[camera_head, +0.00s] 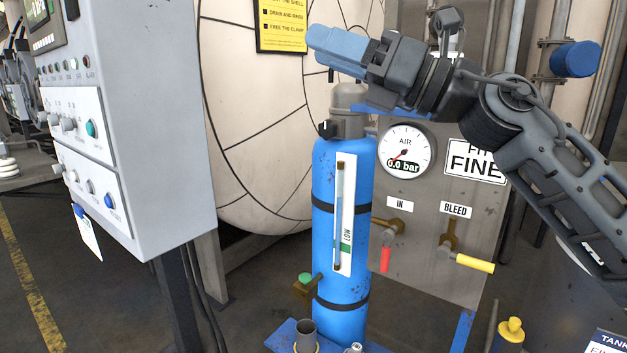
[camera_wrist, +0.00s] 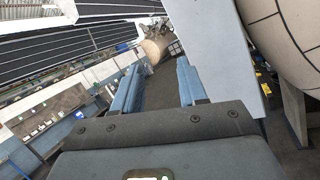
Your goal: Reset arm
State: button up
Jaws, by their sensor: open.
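My gripper (camera_head: 330,50) is raised at the top middle of the head view, with its blue fingers pointing left. It is above and in front of the blue cylinder (camera_head: 340,225). In the wrist view my gripper (camera_wrist: 158,88) shows two blue fingers apart with nothing between them. My arm comes in from the right, bent at the elbow, and covers part of the panel behind it.
A grey control cabinet (camera_head: 150,120) stands at the left. An air gauge (camera_head: 405,150) reads 0.0 bar above a red-handled valve (camera_head: 386,258) and a yellow-handled valve (camera_head: 472,263). A large round cream vessel (camera_head: 250,120) is behind. Open floor (camera_head: 90,290) shows at lower left.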

jog(key=s+d+f+n+t+h+b, duration=0.2)
jog(key=s+d+f+n+t+h, duration=0.2)
jog(key=s+f+n+h, duration=0.75)
jog(key=s+d+f+n+t+h+b, duration=0.2)
jog(key=s+d+f+n+t, duration=0.45)
jog(key=f, duration=1.05)
jog(key=s+d+f+n+t+h+b, duration=0.25)
jog(key=s+f+n+h, duration=0.35)
jog(key=s+f+n, duration=0.55)
jog(key=s+d+f+m+g, duration=0.2)
jog(key=s+d+f+g, duration=0.15)
jog(key=s, duration=0.55)
jog(key=s+d+f+m+g, duration=0.2)
jog(key=s+f, duration=0.3)
jog(key=s, duration=0.3)
notch_tip(320, 180, up, 16)
jog(key=p, duration=1.5)
jog(key=shift+s+d+f+h, duration=0.2)
jog(key=shift+s+d+h, duration=0.1)
jog(key=shift+h, duration=0.15)
